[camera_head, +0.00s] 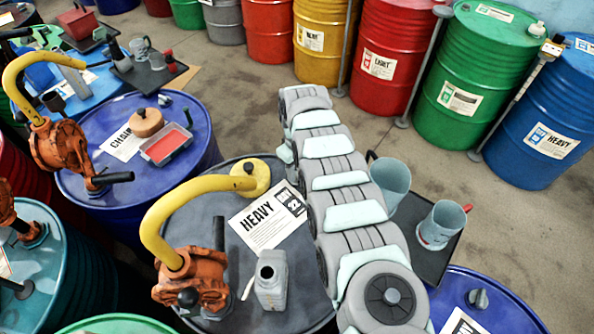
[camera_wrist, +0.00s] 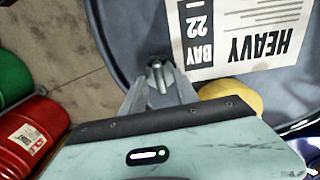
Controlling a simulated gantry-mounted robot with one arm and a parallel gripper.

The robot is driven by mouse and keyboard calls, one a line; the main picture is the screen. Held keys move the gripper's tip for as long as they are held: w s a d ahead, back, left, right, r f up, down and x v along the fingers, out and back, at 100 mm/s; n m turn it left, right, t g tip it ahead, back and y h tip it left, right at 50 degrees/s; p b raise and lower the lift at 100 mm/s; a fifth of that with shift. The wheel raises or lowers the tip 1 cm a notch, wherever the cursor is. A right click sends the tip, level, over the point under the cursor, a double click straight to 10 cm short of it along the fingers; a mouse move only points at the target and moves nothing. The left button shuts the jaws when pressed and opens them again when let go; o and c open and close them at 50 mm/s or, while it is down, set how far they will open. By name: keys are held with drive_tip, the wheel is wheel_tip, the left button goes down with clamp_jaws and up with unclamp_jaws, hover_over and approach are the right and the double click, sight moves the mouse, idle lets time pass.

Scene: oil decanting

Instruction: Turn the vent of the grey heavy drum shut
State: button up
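The grey heavy drum (camera_head: 190,207) stands in the lower middle of the head view, with a HEAVY, BAY 22 label (camera_head: 268,222) on its lid. The lid also shows in the wrist view (camera_wrist: 130,22). My arm hides the drum's right part and its vent in the head view. In the wrist view the small grey vent (camera_wrist: 156,76) sits between the fingertips of my gripper (camera_wrist: 159,70), which reach down on both sides of it. I cannot tell whether the fingers press on it. The vent's exact turn is hard to make out.
A yellow pipe (camera_head: 165,210) with an orange pump (camera_head: 190,278) and a grey bottle (camera_head: 270,280) are on the same drum. A dark tray (camera_head: 425,262) with grey jugs lies to the right. Other drums surround it. Open floor (camera_head: 400,150) lies beyond my arm.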

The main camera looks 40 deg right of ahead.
drive_tip(key=shift+f, duration=0.15)
clamp_jaws()
idle(0.4)
